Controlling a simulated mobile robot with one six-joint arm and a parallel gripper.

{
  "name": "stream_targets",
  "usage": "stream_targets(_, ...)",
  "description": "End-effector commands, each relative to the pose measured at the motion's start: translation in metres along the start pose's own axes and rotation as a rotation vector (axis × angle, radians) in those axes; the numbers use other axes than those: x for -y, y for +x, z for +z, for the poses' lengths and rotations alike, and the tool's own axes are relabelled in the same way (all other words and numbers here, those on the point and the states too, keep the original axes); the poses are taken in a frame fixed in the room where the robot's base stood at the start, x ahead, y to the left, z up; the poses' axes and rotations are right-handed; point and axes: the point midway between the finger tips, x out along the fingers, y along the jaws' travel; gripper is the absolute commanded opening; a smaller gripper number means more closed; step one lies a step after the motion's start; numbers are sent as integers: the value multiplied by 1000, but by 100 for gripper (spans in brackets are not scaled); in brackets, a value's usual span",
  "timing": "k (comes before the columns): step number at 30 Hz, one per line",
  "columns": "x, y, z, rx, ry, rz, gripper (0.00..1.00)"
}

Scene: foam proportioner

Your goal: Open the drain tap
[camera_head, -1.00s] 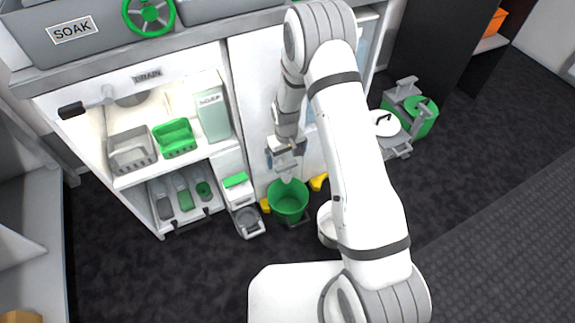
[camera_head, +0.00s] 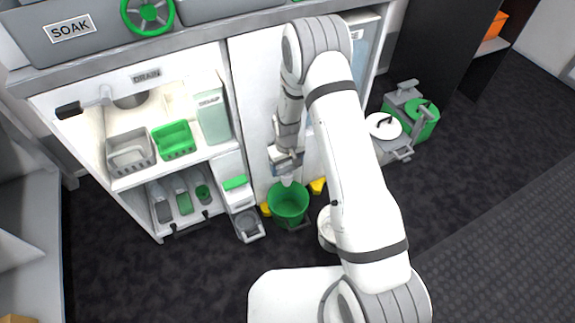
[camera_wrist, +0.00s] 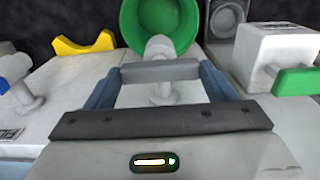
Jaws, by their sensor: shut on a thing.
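My gripper (camera_head: 286,170) is low at the front of the white cabinet, just above the green bucket (camera_head: 288,204). In the wrist view, its two blue-grey fingers (camera_wrist: 160,80) are closed on the ends of a grey crossbar (camera_wrist: 160,70), which looks like the handle of a tap. A white spout (camera_wrist: 160,50) shows just beyond the bar and points toward the green bucket (camera_wrist: 135,22). The gripper hides most of the tap in the head view. I cannot tell how far the handle is turned.
A DRAIN label (camera_head: 146,76) marks the open bay at left, with a black-handled lever (camera_head: 80,107) below it. A yellow piece (camera_wrist: 84,44) and a blue-handled fitting (camera_wrist: 22,88) are left in the wrist view. A white block with a green tab (camera_wrist: 296,82) is close at right.

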Motion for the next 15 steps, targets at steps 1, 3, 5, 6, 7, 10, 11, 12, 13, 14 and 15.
stream_targets(1, 0, 0, 0, 0, 0, 0, 63)
stream_targets(3, 0, 0, 0, 0, 1, 0, 57)
stream_targets(5, -4, 0, 2, 0, 3, 0, 55)
stream_targets(6, -3, 0, 1, 0, 2, 0, 55)
stream_targets(7, -3, 0, 1, 0, 1, 0, 55)
stream_targets(10, -2, 0, 1, 1, -9, 0, 55)
stream_targets(11, -2, 0, 1, 1, -14, 0, 55)
stream_targets(12, -2, 0, 1, 1, -24, 0, 55)
stream_targets(13, -2, 0, 1, 1, -33, 0, 55)
stream_targets(14, -2, 0, 1, 1, -43, 0, 55)
stream_targets(15, -2, 0, 1, 1, -61, 0, 55)
